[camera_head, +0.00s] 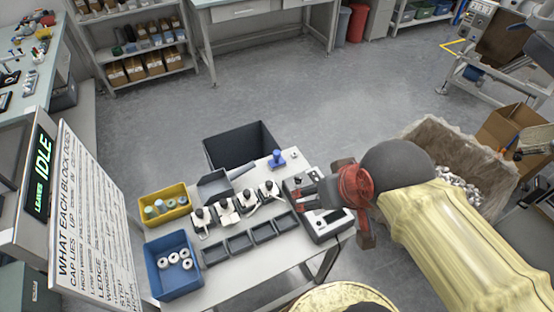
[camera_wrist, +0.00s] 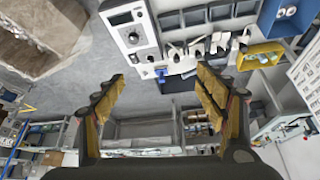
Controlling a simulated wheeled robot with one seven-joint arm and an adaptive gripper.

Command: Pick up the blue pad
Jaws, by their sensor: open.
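The blue pad (camera_head: 277,158), a small blue piece with an upright knob, stands at the far edge of the white worktable (camera_head: 214,279). In the wrist view the blue pad (camera_wrist: 161,72) shows small and distant, in line with the gap between my fingertips. My gripper (camera_head: 306,190) is open and empty, above the grey control box (camera_head: 331,228), to the right of and nearer than the pad. Its two yellow-padded fingers spread wide in the wrist view (camera_wrist: 160,74). Nothing touches the pad.
A yellow bin (camera_head: 150,217) and a blue bin (camera_head: 157,286) with white rings stand at the table's left. A dark open bin (camera_head: 209,153) lies beyond the far edge.

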